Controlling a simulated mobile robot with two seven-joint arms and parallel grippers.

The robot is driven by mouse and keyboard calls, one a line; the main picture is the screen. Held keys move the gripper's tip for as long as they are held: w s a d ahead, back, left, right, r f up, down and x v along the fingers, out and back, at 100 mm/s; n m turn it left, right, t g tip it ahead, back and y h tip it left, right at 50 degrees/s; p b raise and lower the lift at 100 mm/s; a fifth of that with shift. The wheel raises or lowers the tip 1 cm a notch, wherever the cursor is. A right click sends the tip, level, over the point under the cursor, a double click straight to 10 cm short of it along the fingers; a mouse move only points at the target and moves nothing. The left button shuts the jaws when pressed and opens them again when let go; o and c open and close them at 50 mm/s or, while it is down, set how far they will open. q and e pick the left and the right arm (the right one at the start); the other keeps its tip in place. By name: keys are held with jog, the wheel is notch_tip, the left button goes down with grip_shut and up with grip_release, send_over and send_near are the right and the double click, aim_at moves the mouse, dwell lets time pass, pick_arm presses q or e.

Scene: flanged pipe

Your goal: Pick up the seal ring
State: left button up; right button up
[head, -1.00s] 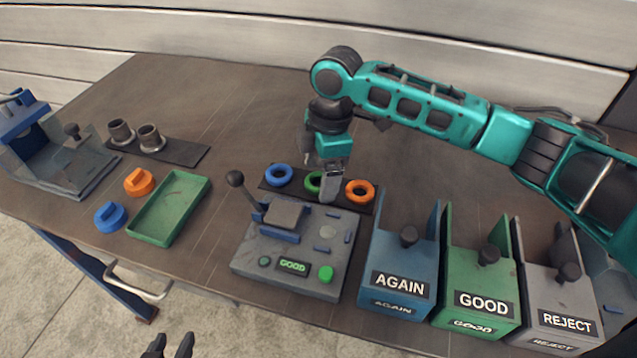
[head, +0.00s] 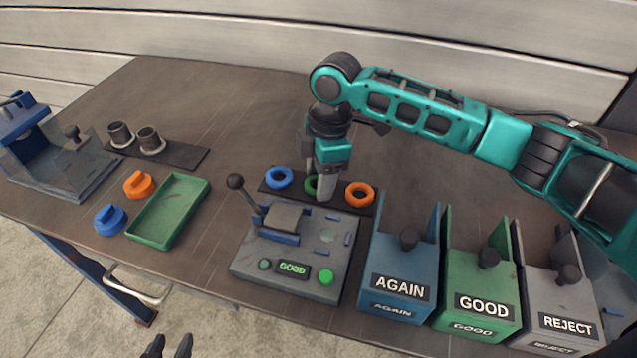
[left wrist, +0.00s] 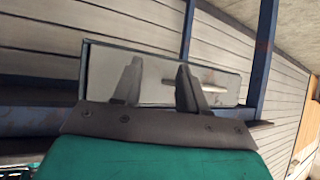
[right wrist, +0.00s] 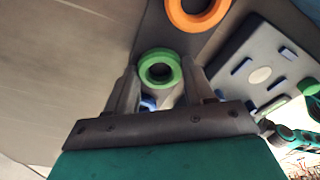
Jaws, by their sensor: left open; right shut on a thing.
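The green seal ring (head: 309,186) is in the middle of a row of three rings on a dark strip, partly hidden by my right gripper (head: 325,196) in the head view. In the right wrist view, the green ring (right wrist: 160,86) lies between the two fingertips, which are shut on it. It still appears at strip level. The blue ring (head: 278,186) lies to its left and the orange ring (head: 360,203) to its right. My left gripper (head: 168,345) is open and empty at the bottom of the head view, away from the table; its two fingers (left wrist: 158,78) stand apart in the left wrist view.
A grey fixture with a lever and a GOOD display (head: 292,268) stands in front of the rings. AGAIN (head: 400,286), GOOD (head: 482,305) and REJECT (head: 566,322) bins stand right. A green tray (head: 158,240), caps and two pipe pieces (head: 150,141) are left. The table behind is clear.

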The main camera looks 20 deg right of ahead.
jog(key=shift+r, duration=0.1)
notch_tip(320, 180, up, 23)
jog(key=p, duration=0.6)
jog(key=shift+f, duration=0.2)
